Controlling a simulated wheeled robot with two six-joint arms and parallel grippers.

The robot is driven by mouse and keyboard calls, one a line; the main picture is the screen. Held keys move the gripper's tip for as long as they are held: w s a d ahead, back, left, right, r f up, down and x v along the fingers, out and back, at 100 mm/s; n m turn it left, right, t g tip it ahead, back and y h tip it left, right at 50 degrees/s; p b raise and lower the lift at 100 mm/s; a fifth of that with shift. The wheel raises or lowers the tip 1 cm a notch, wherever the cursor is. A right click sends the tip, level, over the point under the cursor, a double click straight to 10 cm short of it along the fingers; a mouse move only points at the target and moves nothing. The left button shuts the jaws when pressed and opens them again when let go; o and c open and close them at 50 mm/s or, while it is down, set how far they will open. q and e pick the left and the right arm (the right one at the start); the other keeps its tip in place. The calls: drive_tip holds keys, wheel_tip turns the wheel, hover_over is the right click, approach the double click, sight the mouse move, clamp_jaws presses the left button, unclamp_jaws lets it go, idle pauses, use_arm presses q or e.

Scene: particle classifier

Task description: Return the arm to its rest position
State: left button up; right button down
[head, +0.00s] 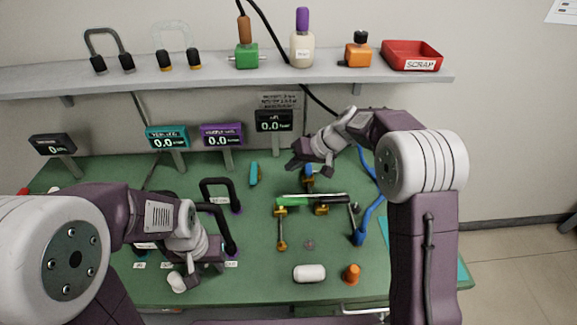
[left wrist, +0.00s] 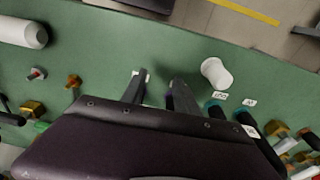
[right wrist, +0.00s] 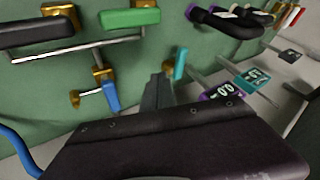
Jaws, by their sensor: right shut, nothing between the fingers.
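My left arm reaches in from the left in the head view, with its gripper (head: 208,266) low over the front left of the green table (head: 265,260). In the left wrist view its two fingers (left wrist: 159,80) are apart with nothing held between them. My right arm bends over the right side, and its gripper (head: 300,162) is above the rear middle of the table. In the right wrist view its fingers (right wrist: 158,82) are together and empty. A white cup-like piece (left wrist: 216,73) stands beside the left fingers, not between them.
Black handles (head: 215,189), a white cylinder (head: 309,273), an orange piece (head: 351,274) and blue tubing (head: 364,222) are around. Displays (head: 273,120) line the rear; a shelf (head: 230,73) holds a red scrap bin (head: 411,53).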

use_arm(q)
drive_tip(key=shift+a, duration=0.2)
use_arm(e)
drive_tip(key=shift+a, duration=0.25)
